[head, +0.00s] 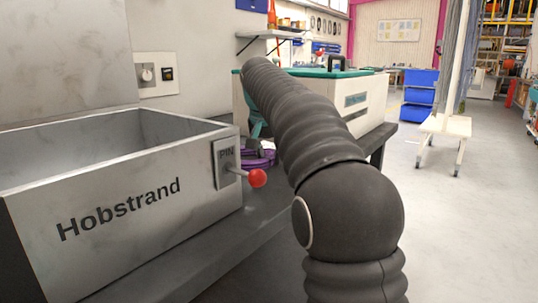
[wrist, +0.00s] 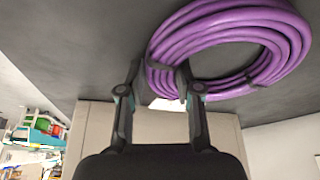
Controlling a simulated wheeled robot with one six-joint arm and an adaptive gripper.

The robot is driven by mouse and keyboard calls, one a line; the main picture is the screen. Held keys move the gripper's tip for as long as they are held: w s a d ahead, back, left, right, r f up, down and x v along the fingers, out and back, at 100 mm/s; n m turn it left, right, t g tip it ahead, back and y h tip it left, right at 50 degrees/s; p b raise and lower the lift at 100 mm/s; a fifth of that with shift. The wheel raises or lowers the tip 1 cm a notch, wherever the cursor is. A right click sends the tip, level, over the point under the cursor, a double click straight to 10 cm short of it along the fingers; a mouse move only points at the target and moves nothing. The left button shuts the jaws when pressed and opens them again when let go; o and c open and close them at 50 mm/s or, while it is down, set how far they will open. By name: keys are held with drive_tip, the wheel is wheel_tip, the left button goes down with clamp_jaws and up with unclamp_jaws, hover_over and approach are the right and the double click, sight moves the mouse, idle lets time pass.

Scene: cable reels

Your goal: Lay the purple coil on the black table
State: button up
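The purple coil (head: 268,155) lies on the dark grey-black table (head: 232,232), just behind the right end of a steel box, and is partly hidden by my arm and gripper. In the wrist view the coil (wrist: 285,45) shows as a thick ring with dark ties. My gripper (wrist: 160,70) has its two fingers apart, with the near side of the ring between or just beyond their tips. The right finger overlaps the ring; the left finger is just outside it with a narrow gap. In the head view my gripper (head: 256,140) is mostly hidden by my arm.
A steel box marked Hobstrand (head: 120,207), with a red-knobbed lever (head: 257,178), stands left of the coil. A white case with a teal top (head: 350,98) stands behind my arm. Blue bins (head: 418,95) and a white stand (head: 446,125) are further right; the floor there is clear.

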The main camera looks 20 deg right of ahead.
drive_tip(key=shift+o, duration=1.3)
drive_tip(key=p+v, duration=0.3)
drive_tip(key=v, duration=0.9)
drive_tip(key=shift+s+a, duration=0.1)
